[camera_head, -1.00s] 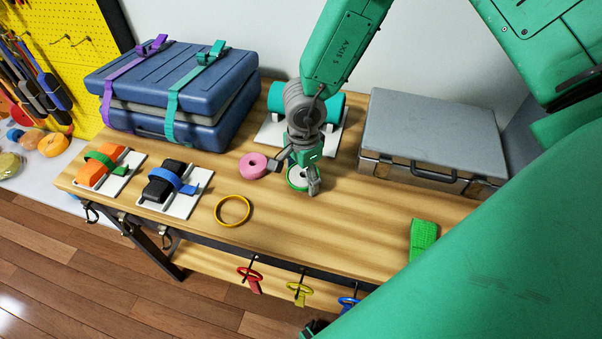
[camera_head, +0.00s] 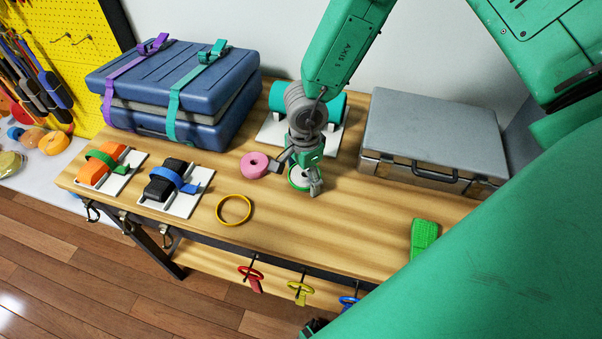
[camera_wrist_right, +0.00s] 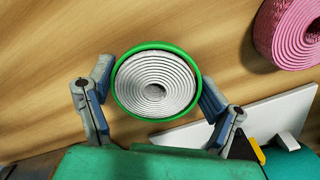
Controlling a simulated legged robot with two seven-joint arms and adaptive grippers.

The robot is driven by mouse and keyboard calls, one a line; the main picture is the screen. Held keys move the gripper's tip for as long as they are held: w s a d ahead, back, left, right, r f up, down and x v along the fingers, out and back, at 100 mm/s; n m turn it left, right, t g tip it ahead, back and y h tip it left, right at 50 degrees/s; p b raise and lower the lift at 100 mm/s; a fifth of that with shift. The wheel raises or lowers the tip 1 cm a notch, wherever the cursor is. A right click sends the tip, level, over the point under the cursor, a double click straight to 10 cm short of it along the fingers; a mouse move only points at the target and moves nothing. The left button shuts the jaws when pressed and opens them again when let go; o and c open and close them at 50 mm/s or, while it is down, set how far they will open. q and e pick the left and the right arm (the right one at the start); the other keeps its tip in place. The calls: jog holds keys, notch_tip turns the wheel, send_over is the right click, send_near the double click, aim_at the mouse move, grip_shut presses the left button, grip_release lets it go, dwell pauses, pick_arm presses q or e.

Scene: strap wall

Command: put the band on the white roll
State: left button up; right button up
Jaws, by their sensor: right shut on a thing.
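The white roll (camera_wrist_right: 155,86) shows in the right wrist view as a coiled spiral seen end-on. A thin green band (camera_wrist_right: 115,92) rings it, with a narrow dark gap in places. How far down the roll the band sits is hard to tell. My right gripper (camera_wrist_right: 155,74) has one finger on each side and is shut on the green band. In the head view, the right gripper (camera_head: 304,178) is low over the bench at the white roll (camera_head: 299,180), partly hiding it.
A pink roll (camera_head: 254,164) stands close to the left of the white one. A yellow ring (camera_head: 233,210) lies near the front edge. A grey case (camera_head: 435,130) is at right, strapped blue cases (camera_head: 180,85) at back left. The bench front middle is clear.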

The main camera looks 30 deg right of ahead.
aim_at(305, 174)
jog(key=shift+o, duration=1.2)
jog(key=shift+s+d+f, duration=0.2)
jog(key=shift+s+f, duration=0.3)
jog(key=shift+f, duration=0.1)
jog(key=o, duration=0.7)
jog(key=shift+o, duration=0.2)
jog(key=shift+d, duration=0.1)
jog(key=shift+w+r, duration=0.1)
jog(key=shift+r, duration=0.05)
jog(key=shift+w+r+p, duration=0.2)
jog(key=shift+r+p, duration=0.75)
jog(key=shift+p, duration=0.3)
jog(key=shift+r+p, duration=3.1)
jog(key=shift+p, duration=0.15)
